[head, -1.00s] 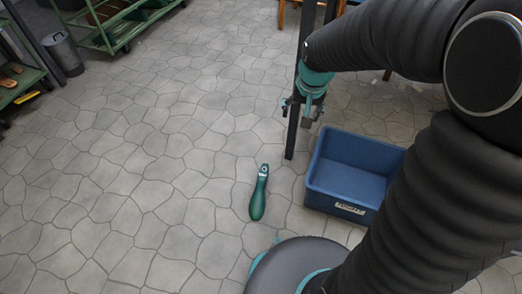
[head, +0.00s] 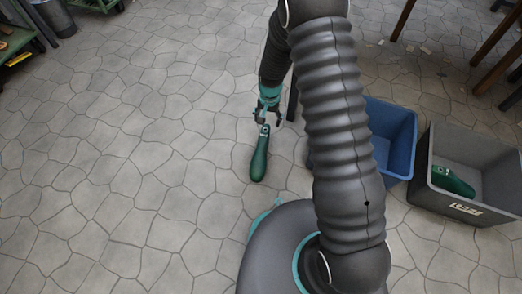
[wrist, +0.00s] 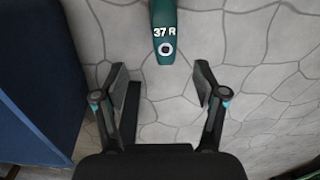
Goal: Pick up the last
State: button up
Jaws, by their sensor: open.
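The last (head: 259,158) is a long dark green foot form lying on the stone floor, left of the blue crate. In the wrist view the end of the last (wrist: 164,22) shows at the top, marked "37 R" with a pale ring below the marking. My gripper (head: 266,118) hangs just beyond the ringed end of the last. In the wrist view my gripper (wrist: 160,85) is open and empty, with bare floor between its fingers. The last lies ahead of the fingertips, roughly in line with the gap. Most of it is outside the wrist view.
The blue crate (head: 397,130) stands right of the last, partly hidden by my arm; its wall (wrist: 40,75) fills the wrist view's left. A grey crate (head: 432,190) farther right holds another green last (head: 452,181). Table legs stand at the upper right. Floor to the left is clear.

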aim_at(264, 134)
jog(key=f, duration=0.4)
jog(key=f+b, duration=0.1)
jog(key=f, duration=0.3)
jog(key=shift+a, duration=0.2)
jog(key=shift+s+a+f+b, duration=0.1)
jog(key=shift+a+f+b, duration=0.15)
jog(key=shift+f, duration=1.05)
jog(key=shift+a+f+b, duration=0.15)
jog(key=shift+f+b, duration=0.05)
jog(key=shift+f, duration=1.05)
jog(key=shift+c, duration=0.2)
jog(key=c, duration=1.2)
